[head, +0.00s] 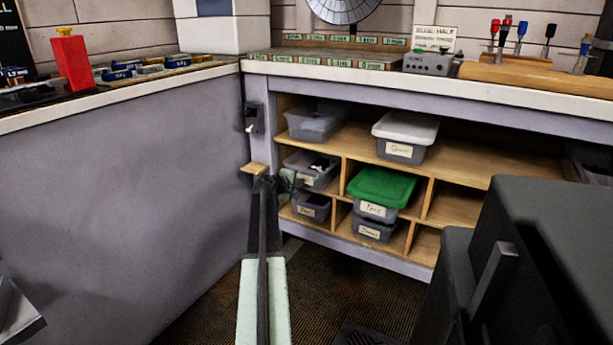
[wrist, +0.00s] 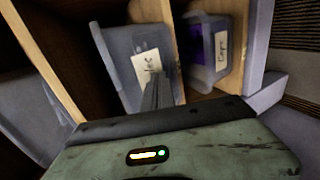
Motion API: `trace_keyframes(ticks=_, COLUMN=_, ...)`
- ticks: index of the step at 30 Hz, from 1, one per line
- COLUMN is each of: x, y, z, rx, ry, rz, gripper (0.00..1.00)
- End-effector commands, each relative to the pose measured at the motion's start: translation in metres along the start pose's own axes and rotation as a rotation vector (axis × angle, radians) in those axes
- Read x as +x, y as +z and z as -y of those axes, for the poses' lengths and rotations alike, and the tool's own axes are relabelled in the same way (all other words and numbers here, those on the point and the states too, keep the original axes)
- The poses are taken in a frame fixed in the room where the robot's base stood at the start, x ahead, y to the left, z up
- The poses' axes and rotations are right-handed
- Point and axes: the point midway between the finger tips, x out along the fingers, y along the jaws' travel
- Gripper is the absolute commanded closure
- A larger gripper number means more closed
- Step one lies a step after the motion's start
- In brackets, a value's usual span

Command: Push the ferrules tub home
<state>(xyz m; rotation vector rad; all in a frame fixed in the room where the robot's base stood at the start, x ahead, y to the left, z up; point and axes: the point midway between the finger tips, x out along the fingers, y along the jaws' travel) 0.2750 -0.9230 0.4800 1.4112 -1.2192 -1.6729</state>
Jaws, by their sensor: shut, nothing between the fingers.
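The tub I take for the ferrules tub (head: 322,166) is a grey translucent open tub in the left middle cubby, with dark items inside. Its front looks close to the shelf edge; I cannot tell exactly how far in it sits. In the wrist view this tub (wrist: 128,50) has a white label, only partly readable. My gripper (head: 289,181) is just left of its front in the head view. In the wrist view the dark fingers (wrist: 158,90) are shut and empty, with their tips over the label's lower part. I cannot tell whether they touch it.
Below is another tub (head: 312,207), its label seemingly reading "Caps" in the wrist view (wrist: 208,45). A wooden shelf board (wrist: 177,45) separates them. A green-lidded tub (head: 381,186) and a white-lidded tub (head: 405,131) stand right. The bench leg (head: 262,125) is close left.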

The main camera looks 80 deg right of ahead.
Motion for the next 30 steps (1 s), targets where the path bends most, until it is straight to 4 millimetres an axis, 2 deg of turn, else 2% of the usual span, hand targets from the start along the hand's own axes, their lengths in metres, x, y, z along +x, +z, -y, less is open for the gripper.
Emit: trace_keyframes(ticks=30, x=0.035, y=-0.001, z=-0.015, rx=0.0, ry=0.0, rz=-0.001, gripper=1.0)
